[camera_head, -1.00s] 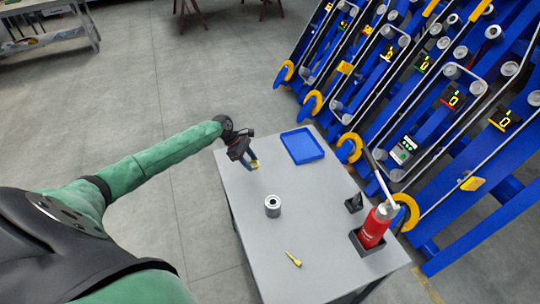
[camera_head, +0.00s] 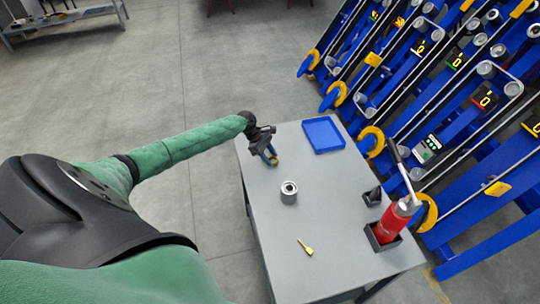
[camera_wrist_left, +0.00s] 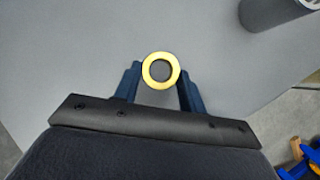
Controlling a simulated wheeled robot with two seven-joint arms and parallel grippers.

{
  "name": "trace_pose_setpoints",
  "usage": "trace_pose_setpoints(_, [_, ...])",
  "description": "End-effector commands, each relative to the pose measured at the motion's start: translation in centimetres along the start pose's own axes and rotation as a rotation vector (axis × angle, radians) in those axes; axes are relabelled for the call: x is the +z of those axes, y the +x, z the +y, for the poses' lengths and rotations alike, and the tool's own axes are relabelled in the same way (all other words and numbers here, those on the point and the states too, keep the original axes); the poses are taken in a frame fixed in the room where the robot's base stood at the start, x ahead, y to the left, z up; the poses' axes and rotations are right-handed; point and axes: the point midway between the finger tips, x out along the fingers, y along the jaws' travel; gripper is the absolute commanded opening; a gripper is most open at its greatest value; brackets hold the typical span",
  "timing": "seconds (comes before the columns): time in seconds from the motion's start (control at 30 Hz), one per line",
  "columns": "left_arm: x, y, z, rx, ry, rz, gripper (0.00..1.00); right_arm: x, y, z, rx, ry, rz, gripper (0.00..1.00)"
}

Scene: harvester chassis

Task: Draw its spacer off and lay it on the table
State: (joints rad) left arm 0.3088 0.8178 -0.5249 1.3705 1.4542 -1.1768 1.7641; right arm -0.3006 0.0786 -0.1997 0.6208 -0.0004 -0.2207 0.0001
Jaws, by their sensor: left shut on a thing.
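My left gripper (camera_head: 269,154) is over the far left part of the grey table (camera_head: 330,245). Its blue fingers are shut on a yellow ring-shaped spacer (camera_head: 275,160), also seen in the left wrist view (camera_wrist_left: 161,86) between the fingertips (camera_wrist_left: 160,80). The spacer's round hole faces the wrist camera, and nothing shows through it but a dark centre. I cannot tell whether the spacer touches the table top. A grey metal cylinder with a bore (camera_head: 289,196) stands upright on the table, apart from the gripper. My right gripper is not in view.
A blue tray (camera_head: 323,135) lies empty at the table's far end. A red bottle (camera_head: 391,222) in a dark holder and a small black object (camera_head: 372,196) stand at the right. Blue harvester racks (camera_head: 450,110) rise beyond.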

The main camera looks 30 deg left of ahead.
Motion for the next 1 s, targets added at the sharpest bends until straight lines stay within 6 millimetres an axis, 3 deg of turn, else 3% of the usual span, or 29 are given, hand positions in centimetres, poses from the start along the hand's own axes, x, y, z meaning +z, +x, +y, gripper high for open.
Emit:
trace_pose_setpoints(0.33, [-0.2,0.2,0.1,0.001,0.000,0.000,0.15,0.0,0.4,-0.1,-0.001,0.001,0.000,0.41])
trace_pose_setpoints(0.37, [-0.2,0.2,0.1,0.001,0.000,0.000,0.45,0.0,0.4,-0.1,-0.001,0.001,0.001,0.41])
trace_pose_setpoints(0.47, [-0.2,0.2,0.0,0.001,0.000,0.000,0.64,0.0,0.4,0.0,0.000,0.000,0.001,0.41])
trace_pose_setpoints(0.5, [-0.2,0.2,0.0,0.001,0.000,0.000,0.66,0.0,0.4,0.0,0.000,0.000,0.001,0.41])
trace_pose_setpoints(0.83, [-0.3,0.0,0.0,0.001,0.000,0.000,0.66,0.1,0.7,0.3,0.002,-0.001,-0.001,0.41])
trace_pose_setpoints(1.0, [-0.5,-1.9,0.1,0.002,0.002,0.001,0.66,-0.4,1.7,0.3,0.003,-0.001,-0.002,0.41])
